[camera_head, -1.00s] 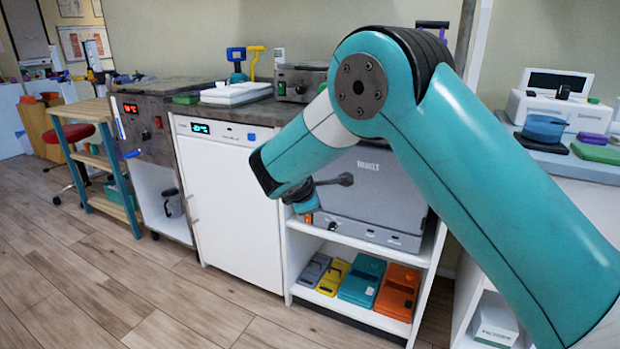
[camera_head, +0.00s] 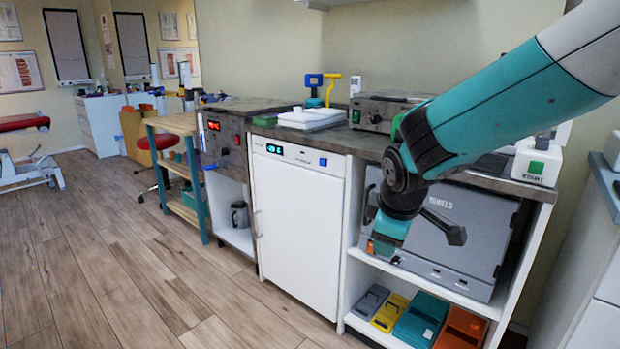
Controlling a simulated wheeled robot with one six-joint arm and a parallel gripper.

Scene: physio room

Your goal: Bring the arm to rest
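My arm (camera_head: 510,105) is teal with pale and dark parts. It reaches in from the upper right and bends down at a dark wrist joint. My gripper (camera_head: 408,217) is below the wrist, in front of the grey towel cabinet (camera_head: 490,232). Its two dark fingers look spread apart, one to the left and one to the right, so it looks open. A teal wrist part hides some of the space between them. I see nothing held.
A dark counter (camera_head: 365,145) runs behind the arm, with a white tray (camera_head: 312,118) and a hotplate-like unit (camera_head: 385,110). Below are a white fridge (camera_head: 295,225) and a shelf with coloured boxes (camera_head: 420,318).

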